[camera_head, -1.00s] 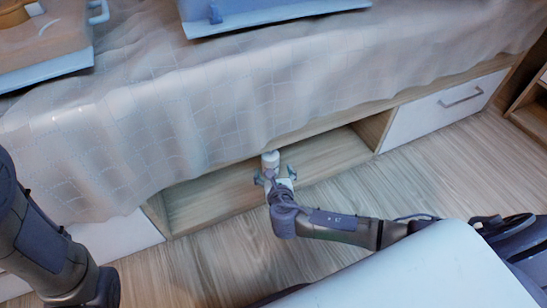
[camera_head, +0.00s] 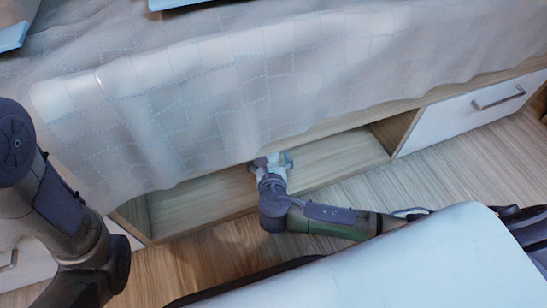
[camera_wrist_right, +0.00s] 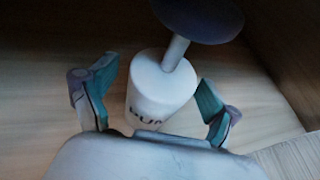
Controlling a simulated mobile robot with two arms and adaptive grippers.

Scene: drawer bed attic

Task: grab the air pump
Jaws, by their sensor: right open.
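The air pump (camera_wrist_right: 160,88) is a white cylinder with dark lettering, a thin white rod and a dark round top. In the right wrist view it stands in the open bed compartment, between the fingers of my right gripper (camera_wrist_right: 152,98). The fingers are spread, with a visible gap on the left side; the right finger is close to the pump. In the head view my right gripper (camera_head: 270,163) reaches into the compartment and the pump is hidden or cannot be made out there. My left arm shows at the left, but its gripper is out of view.
The wooden compartment (camera_head: 200,203) is open under the bed, with the bed's overhanging cover (camera_head: 215,95) just above my right gripper. A white closed drawer (camera_head: 470,112) is to the right. Wooden floor (camera_head: 215,262) lies in front.

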